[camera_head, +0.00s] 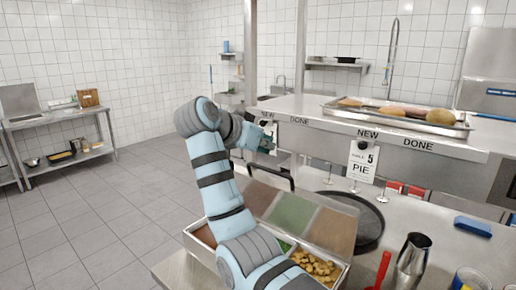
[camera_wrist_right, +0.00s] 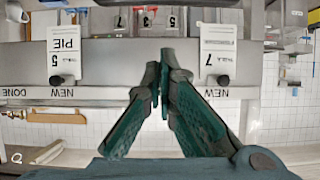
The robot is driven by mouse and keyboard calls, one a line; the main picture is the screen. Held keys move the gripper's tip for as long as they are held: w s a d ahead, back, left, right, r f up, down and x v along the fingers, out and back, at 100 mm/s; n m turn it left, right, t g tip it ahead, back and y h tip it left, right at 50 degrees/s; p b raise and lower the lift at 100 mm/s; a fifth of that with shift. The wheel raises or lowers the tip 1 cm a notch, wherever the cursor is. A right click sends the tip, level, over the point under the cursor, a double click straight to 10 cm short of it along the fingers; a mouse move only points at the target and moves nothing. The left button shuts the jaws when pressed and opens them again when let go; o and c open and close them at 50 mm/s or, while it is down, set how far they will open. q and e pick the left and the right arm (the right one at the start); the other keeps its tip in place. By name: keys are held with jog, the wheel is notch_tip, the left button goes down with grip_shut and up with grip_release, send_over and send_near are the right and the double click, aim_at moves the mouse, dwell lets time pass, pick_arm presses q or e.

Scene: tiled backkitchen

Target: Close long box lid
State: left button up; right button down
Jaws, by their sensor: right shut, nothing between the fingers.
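The long box (camera_head: 196,246) stands on the metal counter, with its front compartments open to view; they hold brown, green and nut-like contents. Its lid (camera_head: 290,214) appears raised at the back, with brown and green panels that look like reflections of the contents. A dark handle (camera_head: 271,171) sits at the lid's upper edge. My right arm crosses in front of the box and hides part of it. My right gripper (camera_head: 266,140) is shut and empty, above and beyond the handle. In the right wrist view its fingertips (camera_wrist_right: 158,75) meet. My left gripper is not in view.
A raised shelf (camera_head: 350,120) with hanging tickets (camera_head: 362,161) and a food tray (camera_head: 395,116) lies behind the box. A dark round pan (camera_head: 362,222), a red utensil (camera_head: 381,268), a metal cup (camera_head: 412,255) and a blue item (camera_head: 472,226) are to the right. The floor at left is clear.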

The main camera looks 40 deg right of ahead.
jog(key=f, duration=0.1)
jog(key=d+f, duration=0.1)
jog(key=f, duration=0.1)
jog(key=w+d+f+p, duration=0.1)
jog(key=shift+d+f, duration=0.2)
jog(key=shift+f, duration=0.15)
jog(key=shift+s+a, duration=0.15)
jog(key=shift+a, duration=0.1)
jog(key=shift+d, duration=0.1)
jog(key=shift+d+f, duration=0.1)
jog(key=shift+f, duration=0.05)
